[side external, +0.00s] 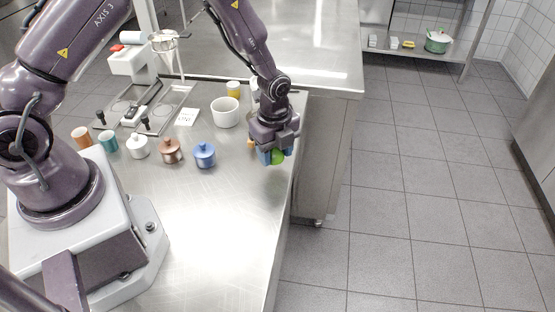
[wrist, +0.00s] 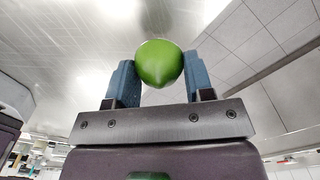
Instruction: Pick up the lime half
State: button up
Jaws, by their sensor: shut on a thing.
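The lime half (side external: 277,157) is green and sits between the blue fingers of my gripper (side external: 271,156), near the right edge of the steel counter. In the wrist view the lime half (wrist: 159,63) shows its smooth green skin and a pointed end. The two blue fingers of my gripper (wrist: 160,75) press on it from left and right, so the gripper is shut on it. Its cut face is not visible. I cannot tell how far it is above the counter.
A blue lidded pot (side external: 204,155) and a copper one (side external: 171,151) stand further left. The front counter is clear.

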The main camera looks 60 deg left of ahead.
jog(key=s+r, duration=0.9)
jog(key=s, duration=0.4)
jog(key=w+a, duration=0.7)
jog(key=w, duration=0.1)
jog(key=w+a, duration=0.8)
jog(key=w, duration=0.1)
jog(key=w+a, duration=0.7)
jog(key=w, duration=0.2)
jog(key=shift+w+a+r, duration=0.1)
jog(key=shift+a+r, duration=0.25)
jog(key=shift+r, duration=0.05)
jog(key=shift+a+f, duration=0.1)
jog(key=shift+f, duration=1.85)
jog(key=shift+f, duration=0.45)
